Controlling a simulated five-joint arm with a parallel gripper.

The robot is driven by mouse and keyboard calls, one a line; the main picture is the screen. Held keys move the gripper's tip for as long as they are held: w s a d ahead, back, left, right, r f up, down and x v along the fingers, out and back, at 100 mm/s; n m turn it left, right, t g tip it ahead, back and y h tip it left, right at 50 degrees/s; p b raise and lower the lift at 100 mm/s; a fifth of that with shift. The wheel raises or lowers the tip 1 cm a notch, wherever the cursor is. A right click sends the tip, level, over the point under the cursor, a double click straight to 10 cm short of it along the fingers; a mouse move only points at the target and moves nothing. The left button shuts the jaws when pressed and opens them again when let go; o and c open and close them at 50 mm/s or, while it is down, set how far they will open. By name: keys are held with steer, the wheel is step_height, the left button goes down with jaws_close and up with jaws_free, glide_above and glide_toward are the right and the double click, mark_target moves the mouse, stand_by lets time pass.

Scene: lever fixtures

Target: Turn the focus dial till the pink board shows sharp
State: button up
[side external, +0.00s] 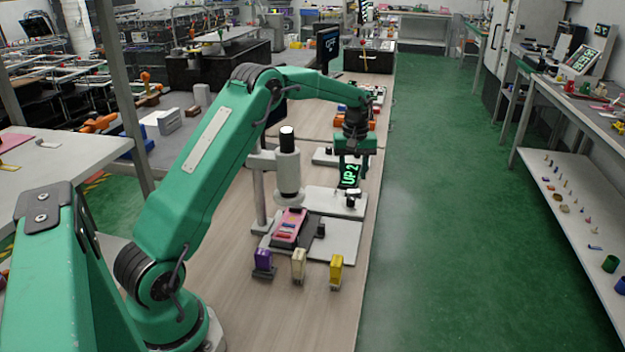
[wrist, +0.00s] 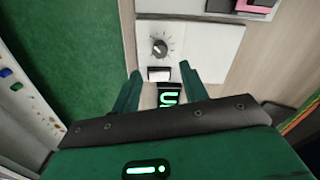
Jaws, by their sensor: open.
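The focus dial (wrist: 159,46) is a small dark knob with a light pointer and tick marks on a white panel (wrist: 205,50). The pink board (side external: 289,226) lies on a dark stage under the grey scope (side external: 288,165). A pink edge (wrist: 255,6) shows at the top of the wrist view. My gripper (wrist: 162,78) is open, its two green fingers apart and empty, short of the dial in the picture. In the side view my gripper (side external: 351,172) hangs above the white panel. A black display (side external: 349,176) with green "UP 2" text shows there; its "U" shows between my fingers in the wrist view.
A purple block (side external: 263,260), a cream block (side external: 299,264) and a yellow block (side external: 336,270) stand in front of the scope. The wooden bench ends at the green floor on the right. Other fixtures stand farther back.

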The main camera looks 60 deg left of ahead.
mark_target(351, 197)
steer(key=shift+f, duration=3.85)
jaws_close()
